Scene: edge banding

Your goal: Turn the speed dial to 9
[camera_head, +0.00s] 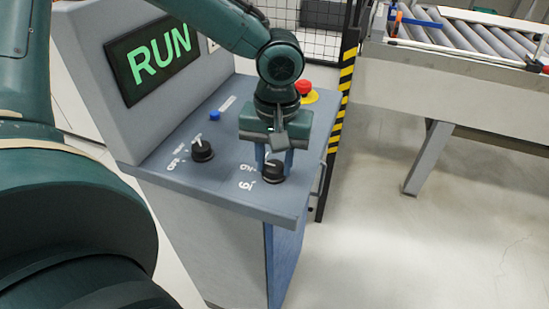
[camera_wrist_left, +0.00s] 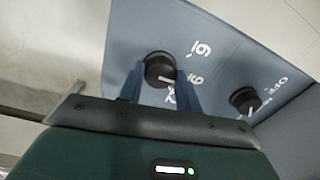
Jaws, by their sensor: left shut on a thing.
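The black speed dial (camera_head: 273,172) is on the right part of the blue-grey console top, with white numbers beside it. My left gripper (camera_head: 274,165) points down over it with its blue fingers on either side, shut on the dial. In the left wrist view the dial (camera_wrist_left: 160,70) sits between the two fingers (camera_wrist_left: 160,88), with a white pointer line on its face. The numbers next to it are partly hidden, so I cannot read the setting. My right gripper is not in view.
A second black dial (camera_head: 202,150) is left on the console (camera_head: 225,190). A blue button (camera_head: 214,116) and a red emergency stop (camera_head: 304,88) are behind. A screen (camera_head: 152,60) reads RUN. A yellow-black post (camera_head: 343,100) and a roller conveyor (camera_head: 470,40) stand to the right.

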